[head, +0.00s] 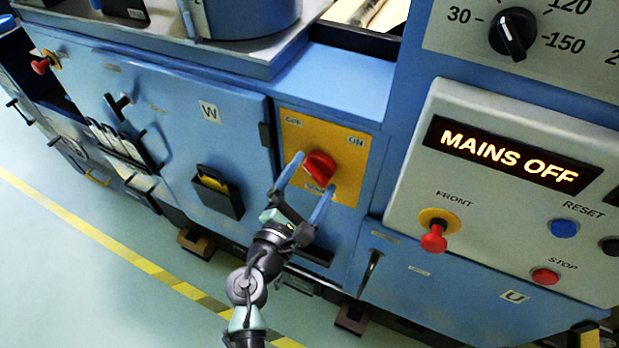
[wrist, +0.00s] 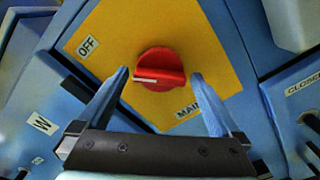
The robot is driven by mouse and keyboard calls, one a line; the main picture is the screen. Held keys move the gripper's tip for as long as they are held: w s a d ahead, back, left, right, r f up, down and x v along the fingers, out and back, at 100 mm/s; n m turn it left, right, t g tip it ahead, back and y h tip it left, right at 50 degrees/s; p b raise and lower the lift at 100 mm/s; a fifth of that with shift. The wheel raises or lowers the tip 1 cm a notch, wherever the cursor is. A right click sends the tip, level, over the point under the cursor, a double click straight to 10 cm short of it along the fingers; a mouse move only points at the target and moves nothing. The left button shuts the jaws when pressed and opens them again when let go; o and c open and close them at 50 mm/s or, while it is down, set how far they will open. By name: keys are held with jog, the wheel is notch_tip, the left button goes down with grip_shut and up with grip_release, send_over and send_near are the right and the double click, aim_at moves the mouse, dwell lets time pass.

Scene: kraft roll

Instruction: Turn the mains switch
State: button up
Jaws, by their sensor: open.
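The mains switch (head: 320,168) is a red rotary knob on a yellow plate (head: 345,190) with OFF and ON labels, on the front of a blue machine. In the wrist view the red knob (wrist: 160,70) shows a white line that points left, towards the side of the OFF label (wrist: 88,46). My gripper (head: 311,178) is open in front of the plate, with one finger to each side of the knob. In the wrist view its fingertips (wrist: 160,74) appear at either side of the knob; I cannot tell whether they touch it. The display (head: 508,161) reads MAINS OFF.
Right of the switch are a red FRONT button (head: 433,238), a blue RESET button (head: 564,228) and a red STOP button (head: 545,276). A black lever (head: 370,270) stands below right. Left is the W door (head: 190,120) with a black holder (head: 217,192). The floor (head: 90,270) is clear.

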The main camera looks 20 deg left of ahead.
jog(key=s+b, duration=0.2)
jog(key=s, duration=1.1)
jog(key=shift+a, duration=0.25)
